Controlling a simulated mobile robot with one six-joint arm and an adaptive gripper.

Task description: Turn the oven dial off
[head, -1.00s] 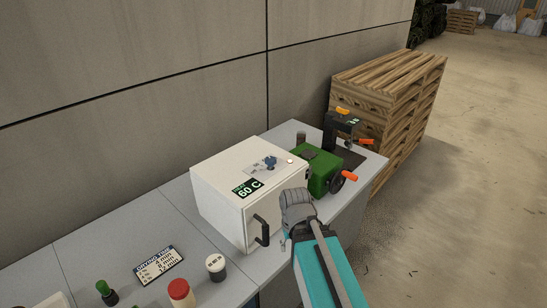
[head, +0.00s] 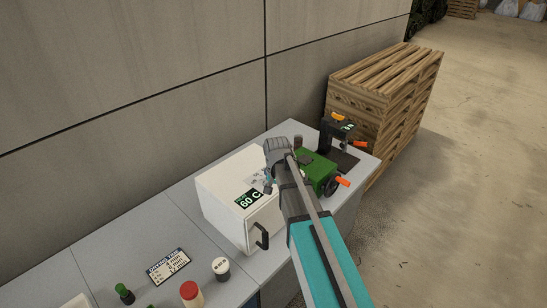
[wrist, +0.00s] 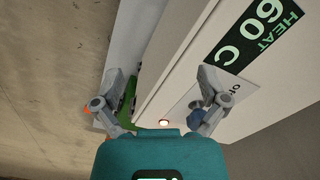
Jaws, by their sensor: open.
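The oven is a white box (head: 222,185) on the bench with a dark front handle (head: 262,236) and a green "60 C" label, which reads "HEAT 60 C" in the wrist view (wrist: 250,32). The blue oven dial (wrist: 208,119) sits on a pale plate on the oven's top, partly hidden behind the right finger in the wrist view. My gripper (wrist: 166,84) is open above the oven top, with its right finger over the dial and its left finger beyond the oven's edge. In the head view my arm and gripper cover much of the dial area. The dial's setting is unreadable.
A small lit lamp (wrist: 163,122) shows near the oven's edge. A green machine (head: 318,172) with orange handles stands close to the right of the oven. A drying-time sign (head: 168,267), a white-topped jar (head: 221,268) and a red-capped jar (head: 191,293) are on the bench at front left.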

